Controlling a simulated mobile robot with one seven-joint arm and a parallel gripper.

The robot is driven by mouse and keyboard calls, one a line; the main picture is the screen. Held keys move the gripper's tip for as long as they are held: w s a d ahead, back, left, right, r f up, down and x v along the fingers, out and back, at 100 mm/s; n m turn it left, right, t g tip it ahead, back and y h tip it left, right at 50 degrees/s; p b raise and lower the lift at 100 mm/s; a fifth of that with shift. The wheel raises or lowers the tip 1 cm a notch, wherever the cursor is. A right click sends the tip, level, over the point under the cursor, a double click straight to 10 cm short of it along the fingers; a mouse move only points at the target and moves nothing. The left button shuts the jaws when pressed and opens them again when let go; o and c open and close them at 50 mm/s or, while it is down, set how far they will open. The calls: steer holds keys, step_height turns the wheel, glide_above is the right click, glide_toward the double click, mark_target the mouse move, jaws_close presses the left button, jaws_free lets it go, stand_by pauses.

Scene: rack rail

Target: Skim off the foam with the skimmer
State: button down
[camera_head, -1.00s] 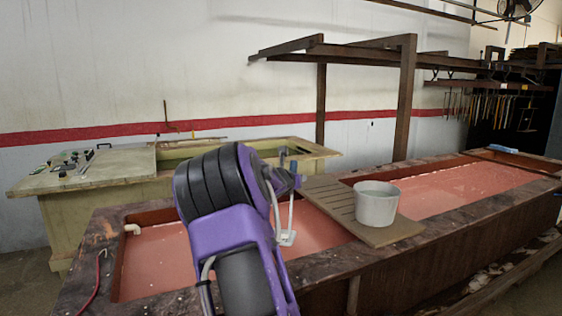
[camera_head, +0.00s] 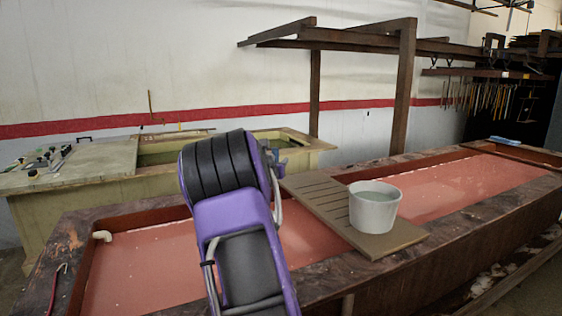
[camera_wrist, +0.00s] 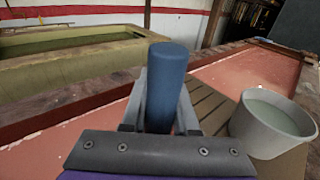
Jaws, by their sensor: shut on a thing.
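In the wrist view, my gripper (camera_wrist: 162,108) is shut on a blue cylindrical handle (camera_wrist: 167,80), which I take for the skimmer's. The handle's far end and the skimmer's head are hidden. In the head view, my purple and black arm hides most of the gripper and the handle. The long tank (camera_head: 150,262) holds pinkish-red liquid with faint pale specks; I cannot tell clearly which are foam. A white bucket (camera_head: 374,208) with pale liquid stands upright on a slatted board across the tank. It also shows at the right in the wrist view (camera_wrist: 268,135).
The slatted board (camera_head: 325,208) spans the tank behind and right of my arm. A pale greenish trough (camera_head: 90,190) stands behind on the left. A dark post and rack (camera_head: 403,90) rise behind the tank. A blue item (camera_head: 500,140) lies at the tank's far end.

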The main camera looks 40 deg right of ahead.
steer(key=b, duration=0.8)
glide_above(280, 214)
step_height(280, 214, down, 13)
steer(key=shift+a+f, duration=0.1)
steer(key=shift+f, duration=1.2)
steer(key=shift+w+a+r+p, duration=0.1)
steer(key=shift+w+a+p, duration=0.15)
steer(key=shift+a, duration=0.95)
steer(key=shift+w+a+p, duration=0.25)
steer(key=shift+a+p, duration=0.05)
steer(key=shift+a, duration=0.9)
steer(key=shift+w+a+r+p, duration=0.1)
steer(key=shift+w+a+p, duration=0.15)
steer(key=shift+a, duration=0.95)
steer(key=w+a+p, duration=0.2)
steer(key=w+a, duration=0.3)
steer(key=a, duration=0.2)
steer(key=shift+w+p, duration=0.35)
steer(key=shift+p, duration=0.05)
step_height(280, 214, up, 14)
steer(key=p, duration=0.7)
steer(key=shift+r, duration=0.15)
